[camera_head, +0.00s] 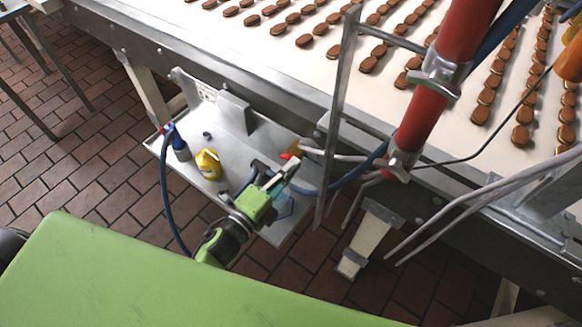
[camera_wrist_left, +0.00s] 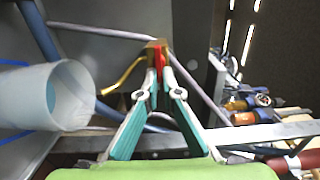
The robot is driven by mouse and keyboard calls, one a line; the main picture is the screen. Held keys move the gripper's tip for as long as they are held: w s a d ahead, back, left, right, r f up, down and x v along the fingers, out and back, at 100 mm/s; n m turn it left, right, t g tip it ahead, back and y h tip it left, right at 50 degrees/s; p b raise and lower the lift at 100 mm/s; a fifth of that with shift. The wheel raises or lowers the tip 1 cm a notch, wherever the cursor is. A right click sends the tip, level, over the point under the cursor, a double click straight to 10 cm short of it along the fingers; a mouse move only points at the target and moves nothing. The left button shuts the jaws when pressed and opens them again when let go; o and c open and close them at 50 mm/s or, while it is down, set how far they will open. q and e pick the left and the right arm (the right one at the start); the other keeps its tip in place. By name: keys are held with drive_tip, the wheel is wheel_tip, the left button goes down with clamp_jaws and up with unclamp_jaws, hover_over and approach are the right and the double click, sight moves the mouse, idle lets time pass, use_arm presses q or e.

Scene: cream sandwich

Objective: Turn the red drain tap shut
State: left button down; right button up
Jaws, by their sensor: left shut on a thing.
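The red drain tap (camera_head: 286,156) shows as a small red spot at the right end of the metal tray, below the conveyor edge. In the left wrist view the red tap handle (camera_wrist_left: 159,60) sits against a brass body with a curved brass piece (camera_wrist_left: 122,76) to its left. My left gripper (camera_head: 293,163) reaches up to the tap from below. In the wrist view its two fingers (camera_wrist_left: 158,76) converge and are shut on the red handle. The fingertips hide part of the handle, and its exact angle is hard to tell. My right gripper is not in view.
A metal post (camera_head: 337,110) and pipes stand right of the tap. A white cylinder (camera_wrist_left: 75,95) is left of my fingers in the wrist view. The conveyor (camera_head: 250,62) carries biscuits above.

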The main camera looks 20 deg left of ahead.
use_arm(q)
drive_tip(key=shift+f, duration=0.15)
drive_tip(key=c, duration=2.2)
unclamp_jaws()
drive_tip(key=shift+c, duration=0.2)
drive_tip(key=v, duration=1.2)
